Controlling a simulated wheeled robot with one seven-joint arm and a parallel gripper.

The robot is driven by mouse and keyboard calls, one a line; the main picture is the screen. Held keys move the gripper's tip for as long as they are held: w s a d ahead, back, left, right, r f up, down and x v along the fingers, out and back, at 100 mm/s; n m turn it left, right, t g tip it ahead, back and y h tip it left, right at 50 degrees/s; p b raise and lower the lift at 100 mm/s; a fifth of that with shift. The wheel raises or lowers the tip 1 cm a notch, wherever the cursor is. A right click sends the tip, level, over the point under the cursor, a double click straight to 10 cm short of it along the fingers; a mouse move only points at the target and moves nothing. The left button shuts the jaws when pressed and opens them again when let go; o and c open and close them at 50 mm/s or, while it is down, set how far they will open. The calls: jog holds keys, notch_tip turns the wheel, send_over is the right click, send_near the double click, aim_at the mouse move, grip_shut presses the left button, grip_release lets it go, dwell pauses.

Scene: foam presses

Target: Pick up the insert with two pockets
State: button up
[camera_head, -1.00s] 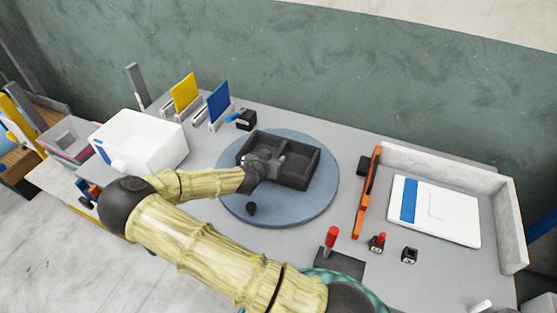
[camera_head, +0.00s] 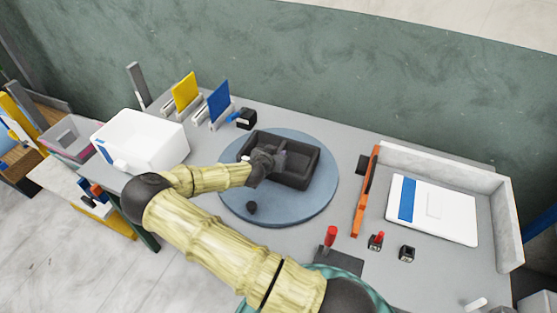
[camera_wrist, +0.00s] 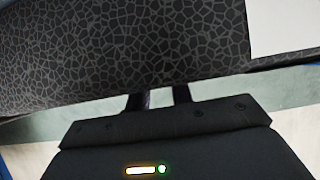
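The dark grey insert with two pockets (camera_head: 312,168) lies on a round blue-grey disc (camera_head: 312,207) on the table. A divider between its pockets is partly hidden by my gripper (camera_head: 272,160), which is over the insert's left part. In the wrist view, dark foam with a cell pattern (camera_wrist: 120,45) fills the upper part, very close. The fingers of my gripper (camera_wrist: 158,98) stand apart there, but the foam hides their tips. I cannot tell whether they press on a wall of the insert.
A small black knob (camera_head: 251,207) is on the disc's front left. A white bin (camera_head: 150,145) stands at left, with yellow (camera_head: 185,92) and blue (camera_head: 219,100) upright panels behind. An orange bar (camera_head: 366,195), a white case (camera_head: 450,212) and a red-handled tool (camera_head: 330,237) are at right.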

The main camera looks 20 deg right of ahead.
grip_shut()
notch_tip(320, 180, up, 10)
jog(key=b, duration=0.2)
dwell(0.4)
dwell(0.5)
